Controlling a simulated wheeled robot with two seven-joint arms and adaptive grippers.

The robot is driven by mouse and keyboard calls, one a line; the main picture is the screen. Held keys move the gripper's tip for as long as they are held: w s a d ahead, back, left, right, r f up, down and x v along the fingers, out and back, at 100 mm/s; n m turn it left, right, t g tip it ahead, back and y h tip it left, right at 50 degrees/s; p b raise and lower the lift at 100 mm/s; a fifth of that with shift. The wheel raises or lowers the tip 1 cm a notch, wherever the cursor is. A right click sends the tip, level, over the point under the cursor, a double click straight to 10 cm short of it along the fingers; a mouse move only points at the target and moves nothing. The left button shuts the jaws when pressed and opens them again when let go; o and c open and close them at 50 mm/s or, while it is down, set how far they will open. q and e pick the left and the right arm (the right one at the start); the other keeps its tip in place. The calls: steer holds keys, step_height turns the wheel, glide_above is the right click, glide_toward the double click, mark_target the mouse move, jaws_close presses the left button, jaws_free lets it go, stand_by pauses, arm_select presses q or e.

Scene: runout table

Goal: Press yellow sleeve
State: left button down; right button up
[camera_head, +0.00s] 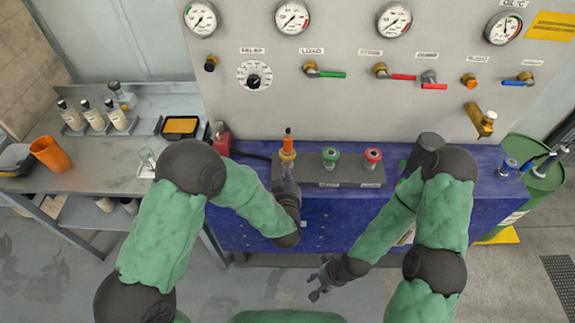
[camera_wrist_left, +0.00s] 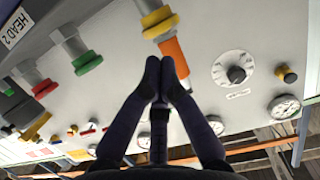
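The yellow sleeve (camera_head: 287,155) is a ring on the leftmost coupling of the grey block on the blue bench. An orange plug (camera_head: 288,140) stands upright in it. In the left wrist view, the yellow sleeve (camera_wrist_left: 160,21) is at the top centre, with the orange plug (camera_wrist_left: 174,58) extending from it. My left gripper (camera_head: 287,172) is just in front of the sleeve in the head view. Its fingertips (camera_wrist_left: 160,72) are together, close to the plug; contact is unclear. My right gripper (camera_head: 316,287) hangs low in front of the bench, away from the couplings; its opening is unclear.
Green (camera_head: 330,154) and red (camera_head: 373,155) couplings stand right of the yellow one. Behind rises a grey panel (camera_head: 350,105) with gauges and valves. A side table (camera_head: 50,150) with bottles is at left, a green drum (camera_head: 540,180) at right.

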arm_select(q)
steer(key=v, duration=0.5)
steer(key=shift+s+r, duration=0.1)
stand_by(0.4)
steer(key=s+a+f+g+h+b, duration=0.1)
steer(key=s+a+f+g, duration=0.15)
steer(key=f, duration=0.55)
steer(key=s+a+f+g+h, duration=0.15)
steer(key=f+g, duration=0.25)
steer(key=f, duration=0.4)
steer(key=s+a+f+n+g, duration=0.1)
steer(key=s+a+f+g, duration=0.1)
steer(key=s+f+g, duration=0.2)
steer(key=s+a+f+n+g+h+b, duration=0.1)
steer(key=s+f+g, duration=0.3)
steer(key=s, duration=0.9)
step_height(320, 180, down, 4)
steer(key=shift+a+r, duration=0.1)
steer(key=shift+a, duration=0.7)
steer(key=shift+h, duration=0.25)
